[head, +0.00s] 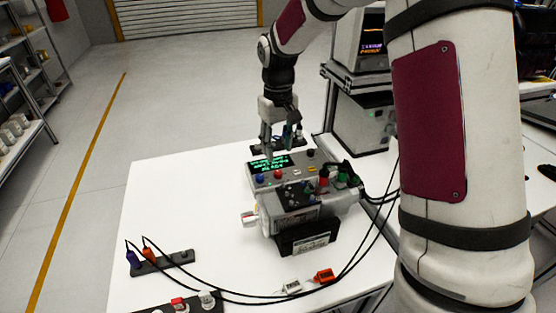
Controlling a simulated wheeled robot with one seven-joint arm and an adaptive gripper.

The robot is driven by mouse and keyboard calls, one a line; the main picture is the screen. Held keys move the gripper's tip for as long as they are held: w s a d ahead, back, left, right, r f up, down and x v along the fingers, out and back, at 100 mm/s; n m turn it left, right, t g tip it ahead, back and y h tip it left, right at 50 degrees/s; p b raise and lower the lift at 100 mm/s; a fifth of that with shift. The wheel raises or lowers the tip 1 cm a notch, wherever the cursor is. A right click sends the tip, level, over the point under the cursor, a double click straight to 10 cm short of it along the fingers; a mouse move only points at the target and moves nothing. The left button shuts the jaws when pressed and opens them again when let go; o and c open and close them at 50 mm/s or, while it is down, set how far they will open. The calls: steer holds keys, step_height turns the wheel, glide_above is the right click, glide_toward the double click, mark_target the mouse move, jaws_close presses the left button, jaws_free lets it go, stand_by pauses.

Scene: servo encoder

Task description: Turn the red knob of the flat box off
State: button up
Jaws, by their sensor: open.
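The flat box (262,183) is a grey box with a dark green-lit display (270,163) on its top, on the white table. The red knob (278,173) sits on its top, just below the display in the picture, near a blue knob (260,179). Which way the red knob points is too small to tell. My gripper (279,151) points down, open, over the far part of the flat box by the display. It is a little above the red knob in the picture. Whether its fingertips touch anything cannot be told.
A grey motor-like unit (300,216) with cables and a red plug stands in front of the box. Black leads curve across the table (160,210) to a dark strip (160,263) at the left. Red and white tags (324,275) lie in front. My arm fills the right.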

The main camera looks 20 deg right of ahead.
steer(key=shift+r, duration=1.95)
steer(key=s+r+m+t, duration=0.1)
steer(key=s+r, duration=0.4)
steer(key=s, duration=0.3)
steer(key=s+r+t, duration=0.1)
steer(key=s+r, duration=0.5)
steer(key=s, duration=0.1)
steer(key=s+f+m+t, duration=0.1)
steer(key=s+t, duration=0.1)
steer(key=s, duration=1.5)
steer(key=shift+d, duration=0.2)
